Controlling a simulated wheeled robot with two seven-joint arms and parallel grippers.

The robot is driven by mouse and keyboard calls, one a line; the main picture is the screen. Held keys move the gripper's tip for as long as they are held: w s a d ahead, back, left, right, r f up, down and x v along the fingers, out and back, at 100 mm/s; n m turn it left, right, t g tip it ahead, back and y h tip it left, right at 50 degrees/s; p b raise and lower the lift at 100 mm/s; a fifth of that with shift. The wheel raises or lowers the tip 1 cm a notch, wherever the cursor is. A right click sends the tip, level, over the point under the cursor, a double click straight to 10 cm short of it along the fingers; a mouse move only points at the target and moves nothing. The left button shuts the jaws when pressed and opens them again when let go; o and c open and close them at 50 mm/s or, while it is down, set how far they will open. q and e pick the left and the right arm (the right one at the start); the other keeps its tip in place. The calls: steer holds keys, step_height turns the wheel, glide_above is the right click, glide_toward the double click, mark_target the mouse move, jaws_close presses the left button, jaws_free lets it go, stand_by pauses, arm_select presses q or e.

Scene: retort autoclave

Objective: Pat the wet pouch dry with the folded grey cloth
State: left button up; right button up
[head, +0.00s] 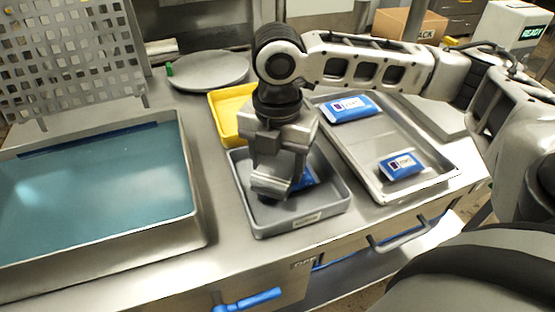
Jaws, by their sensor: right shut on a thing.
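My right gripper (274,172) points down over the grey tray (305,221) in the middle of the counter. It is shut on what looks like the folded grey cloth (271,184), a small light-grey block at its fingertips. A blue pouch (308,177) lies in that tray, just right of and partly behind the gripper, which hides much of it. I cannot tell whether the cloth touches the pouch. My left gripper is not in view.
A water-filled basin (196,221) stands at the left. A yellow tray (223,104) is behind the grey tray. A metal tray (378,191) at the right holds two blue-and-white pouches, one far (351,108) and one near (401,165). A round lid (208,71) lies at the back.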

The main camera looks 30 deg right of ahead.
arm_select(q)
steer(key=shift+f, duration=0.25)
arm_select(e)
steer(key=shift+f, duration=0.5)
stand_by(0.4)
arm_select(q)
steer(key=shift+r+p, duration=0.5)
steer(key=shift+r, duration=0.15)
arm_select(e)
steer(key=shift+s+f, duration=0.1)
steer(key=shift+f, duration=0.1)
stand_by(2.1)
step_height(320, 180, up, 2)
steer(key=p, duration=0.3)
steer(key=shift+r, duration=0.2)
step_height(320, 180, up, 3)
steer(key=p, duration=0.3)
steer(key=shift+p, duration=0.3)
steer(key=shift+r+p, duration=0.5)
steer(key=shift+r, duration=0.45)
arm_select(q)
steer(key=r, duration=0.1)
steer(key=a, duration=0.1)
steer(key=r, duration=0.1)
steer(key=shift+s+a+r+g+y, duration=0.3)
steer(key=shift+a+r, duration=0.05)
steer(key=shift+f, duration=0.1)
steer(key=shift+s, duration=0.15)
